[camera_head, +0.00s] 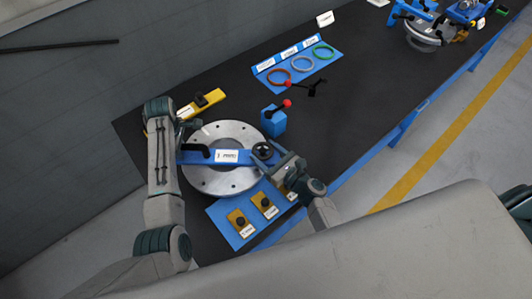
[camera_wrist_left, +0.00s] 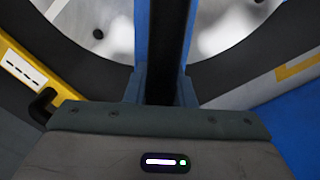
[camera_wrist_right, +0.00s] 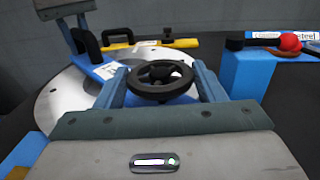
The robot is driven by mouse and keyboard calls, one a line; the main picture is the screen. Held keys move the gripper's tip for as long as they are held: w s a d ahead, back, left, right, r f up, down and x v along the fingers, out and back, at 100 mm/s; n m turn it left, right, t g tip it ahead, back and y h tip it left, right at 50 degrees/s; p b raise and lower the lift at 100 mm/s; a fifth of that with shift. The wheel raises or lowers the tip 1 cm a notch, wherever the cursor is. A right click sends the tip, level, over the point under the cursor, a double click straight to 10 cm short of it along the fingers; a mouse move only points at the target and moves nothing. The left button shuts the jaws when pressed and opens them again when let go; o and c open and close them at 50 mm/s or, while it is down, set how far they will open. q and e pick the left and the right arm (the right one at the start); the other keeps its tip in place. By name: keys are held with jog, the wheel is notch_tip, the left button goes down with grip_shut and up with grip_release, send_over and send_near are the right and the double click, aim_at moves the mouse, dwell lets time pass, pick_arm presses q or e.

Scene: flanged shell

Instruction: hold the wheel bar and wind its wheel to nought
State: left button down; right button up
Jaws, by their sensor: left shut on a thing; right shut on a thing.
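The blue wheel bar (camera_head: 240,158) lies across the round steel flange (camera_head: 222,182), with a white label in its middle. A black handle (camera_head: 197,150) stands at its left end and a black handwheel (camera_head: 263,150) at its right end. My left gripper (camera_head: 184,150) is shut on the black handle, which runs between its fingers in the left wrist view (camera_wrist_left: 164,60). My right gripper (camera_head: 273,160) is shut on the handwheel, whose rim sits between the fingers in the right wrist view (camera_wrist_right: 160,82). I cannot read any wheel mark.
A blue block (camera_head: 273,122) with a red-knobbed lever stands just behind the wheel. A yellow plate (camera_head: 203,103) with a black handle lies behind the flange. A blue mat (camera_head: 228,216) with yellow blocks lies in front.

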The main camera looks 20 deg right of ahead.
jog(key=n+g+y, duration=0.2)
jog(key=n+y, duration=0.1)
jog(key=y, duration=0.1)
jog(key=shift+w+d+g, duration=0.25)
jog(key=shift+g, duration=0.15)
jog(key=n+g+y, duration=0.1)
jog(key=g, duration=0.1)
jog(key=n+g+y, duration=0.1)
jog(key=n, duration=0.1)
jog(key=n+g+y, duration=0.1)
jog(key=g+y, duration=0.1)
jog(key=shift+w+d+n+g, duration=0.15)
jog(key=shift+w+n+g, duration=0.15)
jog(key=shift+n, duration=0.1)
jog(key=n+g, duration=0.1)
jog(key=g, duration=0.1)
jog(key=n+g+y, duration=0.1)
jog(key=n+g, duration=0.1)
jog(key=g, duration=0.1)
jog(key=n+g, duration=0.1)
jog(key=g, duration=0.1)
jog(key=shift+w+n+g+y, duration=0.25)
jog(key=shift+n+g+y, duration=0.05)
jog(key=shift+n+g, duration=0.1)
jog(key=shift+f+n+g, duration=0.1)
jog(key=shift+n+g, duration=0.9)
jog(key=shift+g, duration=0.5)
jog(key=o, duration=1)
